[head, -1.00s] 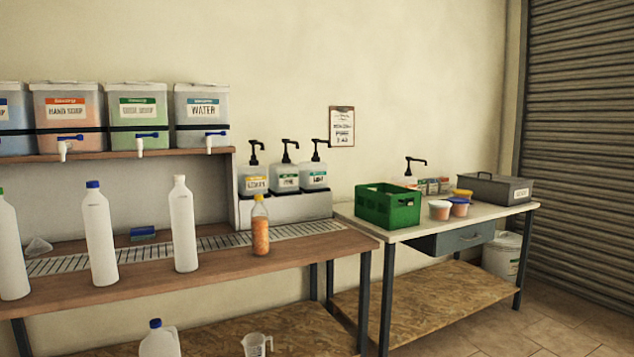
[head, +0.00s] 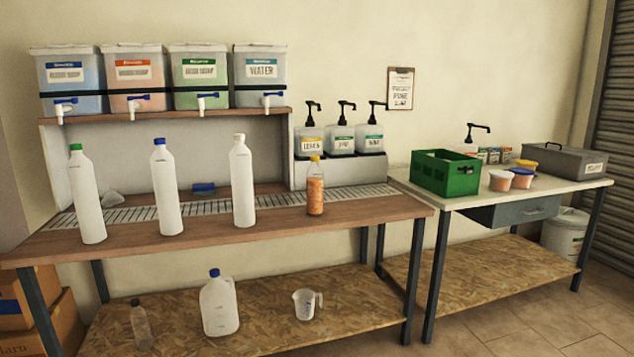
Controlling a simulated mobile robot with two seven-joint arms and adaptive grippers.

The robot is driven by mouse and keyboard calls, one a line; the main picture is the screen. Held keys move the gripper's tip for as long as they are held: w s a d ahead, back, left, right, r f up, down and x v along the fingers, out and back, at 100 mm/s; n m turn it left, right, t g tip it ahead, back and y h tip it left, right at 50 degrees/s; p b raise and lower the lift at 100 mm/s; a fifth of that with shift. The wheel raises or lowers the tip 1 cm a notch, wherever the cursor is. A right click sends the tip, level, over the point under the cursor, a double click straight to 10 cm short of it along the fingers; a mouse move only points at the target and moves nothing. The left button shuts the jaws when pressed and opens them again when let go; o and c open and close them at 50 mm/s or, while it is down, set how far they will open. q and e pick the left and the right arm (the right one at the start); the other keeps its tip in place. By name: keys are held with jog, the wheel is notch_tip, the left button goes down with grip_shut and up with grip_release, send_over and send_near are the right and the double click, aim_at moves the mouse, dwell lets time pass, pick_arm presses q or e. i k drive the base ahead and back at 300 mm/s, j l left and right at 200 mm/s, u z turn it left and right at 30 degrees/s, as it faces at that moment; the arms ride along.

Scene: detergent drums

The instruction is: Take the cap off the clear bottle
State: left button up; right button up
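A small clear bottle (head: 141,328) stands upright at the left of the lower shelf. Another see-through bottle (head: 315,195), with orange contents and a yellow cap (head: 315,158), stands upright on the bench top. Three tall white bottles stand to its left: one with a green cap (head: 87,198), one with a blue cap (head: 167,190) and one with a white cap (head: 243,185). Neither of my grippers is in view.
A white jug with a blue cap (head: 219,308) and a measuring jug (head: 305,304) stand on the lower shelf (head: 365,300). A green crate (head: 445,174), tubs and a grey box (head: 565,161) occupy the right bench. The wooden bench top (head: 380,212) is clear at its right end.

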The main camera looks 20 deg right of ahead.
aim_at(314, 176)
jog(key=l+u, duration=0.3)
jog(key=l, duration=1.65)
jog(key=i, duration=0.05)
